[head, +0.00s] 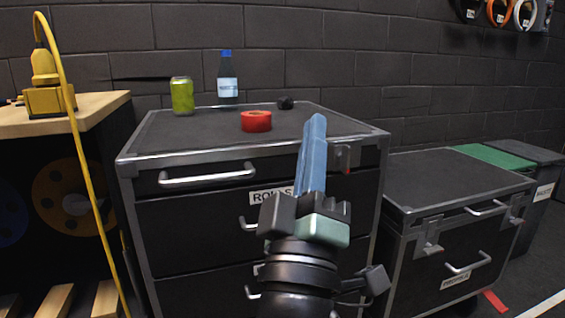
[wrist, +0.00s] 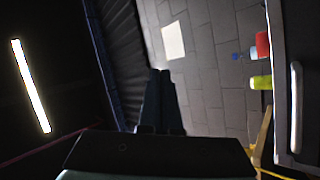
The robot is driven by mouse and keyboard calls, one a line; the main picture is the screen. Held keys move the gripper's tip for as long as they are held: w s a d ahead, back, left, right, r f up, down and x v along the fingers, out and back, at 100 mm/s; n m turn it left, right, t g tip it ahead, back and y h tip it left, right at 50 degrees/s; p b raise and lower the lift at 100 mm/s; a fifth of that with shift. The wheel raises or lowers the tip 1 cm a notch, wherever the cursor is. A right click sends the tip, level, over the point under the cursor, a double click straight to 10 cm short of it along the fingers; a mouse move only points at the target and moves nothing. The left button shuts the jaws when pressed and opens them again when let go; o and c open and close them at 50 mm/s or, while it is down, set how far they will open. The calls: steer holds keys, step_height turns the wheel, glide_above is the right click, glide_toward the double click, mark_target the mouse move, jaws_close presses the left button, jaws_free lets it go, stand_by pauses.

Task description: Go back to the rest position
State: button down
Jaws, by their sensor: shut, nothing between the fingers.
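My gripper (head: 314,122) stands upright in the head view, in front of the drawer case. Its long blue fingers point up and lie together, shut with nothing between them. The fingertips overlap the right part of the case's top edge in the picture and touch nothing that I can see. In the wrist view the dark fingers (wrist: 161,75) are side by side, against the block wall beyond.
The drawer case (head: 200,145) carries a red tape roll (head: 256,121), a green can (head: 182,96), a bottle (head: 227,80) and a small black object (head: 286,102). A lower case (head: 450,182) stands right. A wooden bench (head: 100,107) with a yellow hose (head: 84,165) stands left.

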steer(key=s+a+r+m+t+y+p, duration=0.1)
steer(key=s+a+r+m+y+p, duration=0.2)
steer(key=s+r, duration=0.5)
steer(key=s+a+r+m+t+y+p, duration=0.1)
steer(key=s+r+m+p, duration=0.4)
steer(key=r, duration=0.6)
step_height(320, 180, up, 36)
steer(key=w+p, duration=0.1)
steer(key=p, duration=3.3)
steer(key=shift+w+d+m, duration=0.15)
steer(key=shift+d+m, duration=0.1)
steer(key=shift+m, duration=0.05)
